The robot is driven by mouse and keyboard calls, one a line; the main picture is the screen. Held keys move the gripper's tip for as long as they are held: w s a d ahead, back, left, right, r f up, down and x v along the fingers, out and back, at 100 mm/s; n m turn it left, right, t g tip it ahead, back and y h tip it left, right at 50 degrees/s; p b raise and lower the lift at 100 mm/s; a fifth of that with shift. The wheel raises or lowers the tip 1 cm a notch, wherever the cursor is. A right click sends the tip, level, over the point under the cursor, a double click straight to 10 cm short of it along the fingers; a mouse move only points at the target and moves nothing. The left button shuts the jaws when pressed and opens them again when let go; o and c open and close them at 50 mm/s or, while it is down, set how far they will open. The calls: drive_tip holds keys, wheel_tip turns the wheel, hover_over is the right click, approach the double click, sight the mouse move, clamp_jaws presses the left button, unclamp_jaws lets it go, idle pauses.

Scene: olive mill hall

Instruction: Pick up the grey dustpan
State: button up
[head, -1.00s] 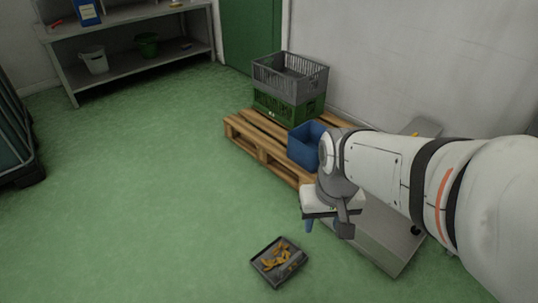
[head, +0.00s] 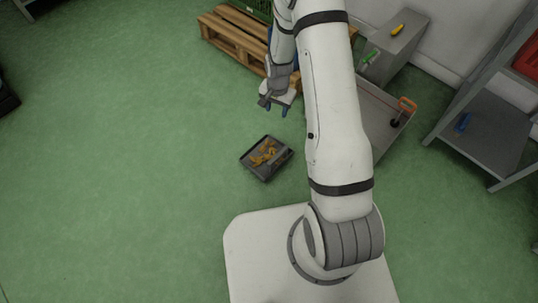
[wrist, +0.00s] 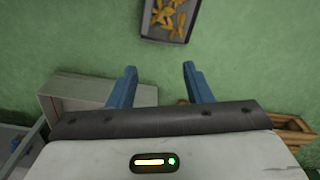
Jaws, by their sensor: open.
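A shallow dark grey pan (head: 247,160) lies on the green floor with several yellow-orange pieces in it. It is the only thing I see that could be the grey dustpan; I cannot make out a handle. In the wrist view the pan (wrist: 146,30) is at the top, cut off by the picture's edge. My gripper (head: 277,109) is open and empty, above the floor and just beyond the pan in the head view. In the wrist view its two blue fingers (wrist: 159,70) stand apart with bare floor between them, and the pan is ahead of them.
A wooden pallet (head: 233,35) is at the top behind my gripper. A grey metal box (head: 398,48) with a yellow-handled and a green-handled tool, and a low grey tray holding an orange-handled tool (head: 407,104), are right of my arm. A grey shelf (head: 485,135) stands far right. Floor left of the pan is clear.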

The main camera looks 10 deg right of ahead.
drive_tip(key=m, duration=0.1)
hover_over(278, 155)
drive_tip(key=w, duration=0.3)
wheel_tip(278, 155, down, 9)
drive_tip(key=s+f, duration=0.1)
drive_tip(key=f, duration=0.4)
drive_tip(key=f+m, duration=0.1)
drive_tip(key=f, duration=0.4)
drive_tip(key=s+f+m, duration=0.1)
drive_tip(key=f, duration=0.4)
drive_tip(key=shift+s+a+f, duration=0.3)
drive_tip(key=shift+s+a, duration=0.05)
drive_tip(key=shift+a, duration=0.05)
drive_tip(key=f+b, duration=0.1)
drive_tip(key=f, duration=0.2)
drive_tip(key=f+b, duration=0.1)
drive_tip(key=f, duration=0.1)
drive_tip(key=shift+s+d+f+b, duration=0.15)
drive_tip(key=shift+s+d+b, duration=0.1)
drive_tip(key=shift+d+b, duration=0.05)
clamp_jaws()
